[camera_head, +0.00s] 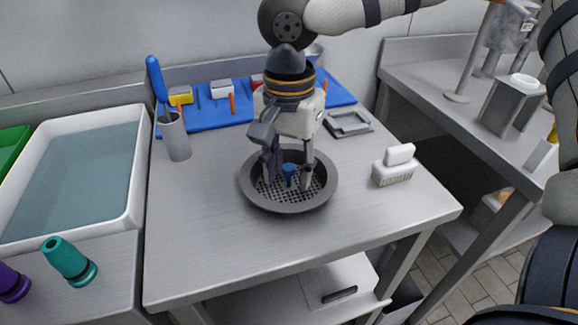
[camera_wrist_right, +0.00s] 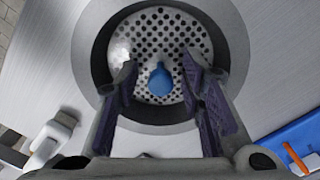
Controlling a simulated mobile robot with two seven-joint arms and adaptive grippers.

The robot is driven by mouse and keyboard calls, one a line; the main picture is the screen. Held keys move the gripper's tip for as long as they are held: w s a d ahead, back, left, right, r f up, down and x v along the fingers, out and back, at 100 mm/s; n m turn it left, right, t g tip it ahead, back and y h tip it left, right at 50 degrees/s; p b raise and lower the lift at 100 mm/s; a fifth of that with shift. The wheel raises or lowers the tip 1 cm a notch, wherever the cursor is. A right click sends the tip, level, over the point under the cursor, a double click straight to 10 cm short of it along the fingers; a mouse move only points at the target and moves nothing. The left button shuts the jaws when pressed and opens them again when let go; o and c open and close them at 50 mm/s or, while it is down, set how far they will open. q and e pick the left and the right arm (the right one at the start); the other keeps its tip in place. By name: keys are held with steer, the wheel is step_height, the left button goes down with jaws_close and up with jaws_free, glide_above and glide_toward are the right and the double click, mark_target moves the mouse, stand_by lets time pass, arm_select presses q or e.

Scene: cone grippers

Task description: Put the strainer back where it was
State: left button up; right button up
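The strainer (camera_head: 289,198) is a round perforated plate with an upright blue knob (camera_head: 289,169). It lies in a dark grey round basin (camera_head: 327,195) on the steel table, and it also shows in the right wrist view (camera_wrist_right: 160,33). My right gripper (camera_head: 287,184) points down into the basin. Its two fingers are apart, one on each side of the blue knob, with gaps visible in the right wrist view (camera_wrist_right: 160,75). Whether the fingertips touch the plate is unclear. A pale patch shows at the plate's left there. My left gripper is not in view.
A white tub of water (camera_head: 140,190) stands left, with a teal cone (camera_head: 68,260) and purple cone (camera_head: 12,284) in front. A grey cup (camera_head: 175,138), blue mat (camera_head: 205,119), grey frame (camera_head: 348,123) and white brush (camera_head: 395,166) surround the basin. The table's front is clear.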

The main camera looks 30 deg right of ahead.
mark_target(290, 167)
step_height(290, 167, up, 12)
steer(key=shift+r, duration=0.15)
stand_by(0.4)
